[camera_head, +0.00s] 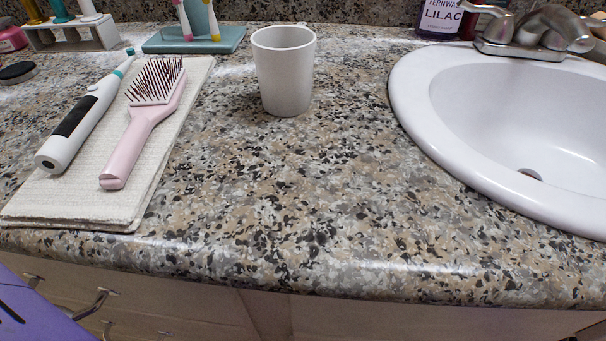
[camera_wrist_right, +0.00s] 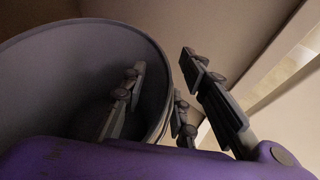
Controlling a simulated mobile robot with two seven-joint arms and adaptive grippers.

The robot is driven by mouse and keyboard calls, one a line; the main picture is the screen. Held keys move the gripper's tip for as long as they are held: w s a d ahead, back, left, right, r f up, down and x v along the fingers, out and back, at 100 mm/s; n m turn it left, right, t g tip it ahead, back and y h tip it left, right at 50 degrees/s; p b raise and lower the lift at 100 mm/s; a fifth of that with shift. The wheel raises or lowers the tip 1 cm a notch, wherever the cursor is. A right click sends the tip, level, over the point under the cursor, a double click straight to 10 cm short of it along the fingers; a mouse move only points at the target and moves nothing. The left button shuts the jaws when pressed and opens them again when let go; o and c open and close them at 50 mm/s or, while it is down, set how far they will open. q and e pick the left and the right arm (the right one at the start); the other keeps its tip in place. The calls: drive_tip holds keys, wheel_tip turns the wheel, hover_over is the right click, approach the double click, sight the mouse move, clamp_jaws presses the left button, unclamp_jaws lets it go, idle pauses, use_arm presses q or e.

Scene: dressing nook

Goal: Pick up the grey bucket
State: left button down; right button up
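The grey bucket (camera_wrist_right: 75,60) fills the left of the right wrist view, its round rim and dark inside facing the camera. My right gripper (camera_wrist_right: 164,68) straddles the bucket's wall. One finger is inside the bucket and the other fingers are outside, to the right of the rim. The fingers are spread, with gaps between them and the wall, so the gripper looks open. The bucket's base is hidden. The bucket does not show in the head view, and neither gripper shows there.
The speckled counter (camera_head: 290,215) holds a grey-white cup (camera_head: 284,75), a folded towel (camera_head: 75,205) with a pink hairbrush (camera_head: 135,135) and electric toothbrush (camera_head: 75,125), and a white sink (camera_head: 415,110). Drawers (camera_head: 150,305) lie below. Pale panels (camera_wrist_right: 290,90) stand right of the gripper.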

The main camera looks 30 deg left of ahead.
drive_tip(key=shift+c, duration=0.5)
clamp_jaws()
drive_tip(key=shift+r, duration=0.2)
